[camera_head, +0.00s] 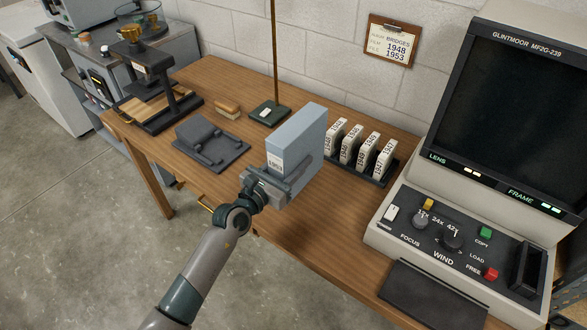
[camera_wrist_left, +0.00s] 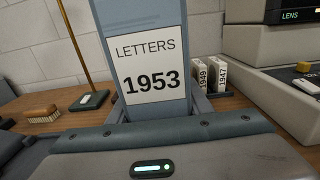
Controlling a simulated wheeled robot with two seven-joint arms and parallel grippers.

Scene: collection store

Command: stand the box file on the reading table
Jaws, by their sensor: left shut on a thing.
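The box file (camera_head: 302,135) is blue-grey, upright, with a white label. In the left wrist view the label on the box file (camera_wrist_left: 150,65) reads LETTERS 1953. My left gripper (camera_head: 285,180) is shut on the box file near its lower part, with a finger along its side. The box file appears in front of the middle of the wooden reading table (camera_head: 215,85). Its bottom is partly hidden by the gripper, and I cannot tell whether it touches the tabletop. My right gripper is in neither view.
A rack of labelled film boxes (camera_head: 360,150) stands right of the box file, with a large microfilm reader (camera_head: 450,225) beyond. A grey cradle (camera_head: 210,145), a brush (camera_head: 228,108), a green-based rod (camera_head: 270,112) and a black press (camera_head: 155,85) stand left. Bare wood shows around the box file.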

